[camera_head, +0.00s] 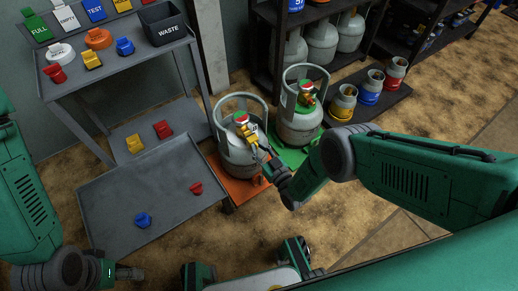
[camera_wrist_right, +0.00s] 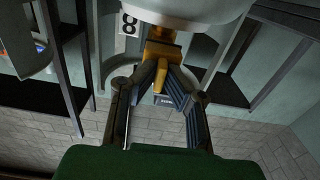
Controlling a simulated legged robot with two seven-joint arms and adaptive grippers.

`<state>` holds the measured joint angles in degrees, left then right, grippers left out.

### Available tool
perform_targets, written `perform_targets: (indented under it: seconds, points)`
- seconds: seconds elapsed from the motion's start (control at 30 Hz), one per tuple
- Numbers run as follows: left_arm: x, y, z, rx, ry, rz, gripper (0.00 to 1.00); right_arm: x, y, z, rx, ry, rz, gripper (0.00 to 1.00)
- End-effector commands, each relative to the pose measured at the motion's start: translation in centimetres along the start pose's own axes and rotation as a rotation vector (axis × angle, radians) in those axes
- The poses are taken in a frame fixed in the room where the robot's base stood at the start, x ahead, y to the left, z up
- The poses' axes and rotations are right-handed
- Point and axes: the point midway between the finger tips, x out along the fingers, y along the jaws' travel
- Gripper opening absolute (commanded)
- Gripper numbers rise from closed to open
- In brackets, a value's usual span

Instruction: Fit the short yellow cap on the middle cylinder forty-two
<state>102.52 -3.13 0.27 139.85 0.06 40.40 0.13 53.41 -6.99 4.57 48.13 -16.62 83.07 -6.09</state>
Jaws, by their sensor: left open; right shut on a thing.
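My right gripper (camera_head: 258,146) is shut on a yellow cap (camera_head: 246,131), at the valve of the grey cylinder (camera_head: 243,163) on the orange scale (camera_head: 236,190). In the right wrist view the fingers (camera_wrist_right: 160,82) pinch the yellow cap (camera_wrist_right: 160,48) close against a pale grey cylinder. I cannot tell whether the cap is seated on the valve. No number forty-two is readable; a tag with an 8 shows in the wrist view. Another grey cylinder (camera_head: 299,126) stands on a green scale. My left gripper (camera_head: 128,273) is open and empty at the lower left.
A grey cart (camera_head: 140,200) bears loose yellow, red and blue caps. Its upper shelf (camera_head: 115,58) holds more caps, coloured labels and a black waste bin (camera_head: 163,24). Small cylinders with yellow, blue and red bands stand on a dark platform (camera_head: 378,103). A rack (camera_head: 270,60) stands behind.

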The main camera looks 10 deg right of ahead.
Motion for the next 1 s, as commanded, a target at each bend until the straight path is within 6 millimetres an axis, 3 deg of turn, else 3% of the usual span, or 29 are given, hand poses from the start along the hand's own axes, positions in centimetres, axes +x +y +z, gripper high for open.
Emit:
perform_targets:
  seconds: [0.6, 0.63, 0.7, 1.0]
  points:
    - [0.0, 0.0, 0.0, 0.0, 0.0, 0.0, 0.75, 1.6, 0.0, 0.0, 0.0, 0.002, 0.0, 0.0]
    - [0.0, 0.0, 0.0, 0.0, 0.0, 0.0, 0.75, 1.6, 0.0, 0.0, 0.001, 0.001, 0.0, 0.15]
    - [0.0, 0.0, 0.0, 0.0, 0.0, 0.0, 0.75, 1.6, 0.0, 0.0, 0.0, 0.001, 0.0, 0.32]
    - [0.0, 0.0, 0.0, 0.0, 0.002, 0.0, 0.75, 1.5, 0.0, 0.0, 0.0, 0.0, 0.0, 0.32]
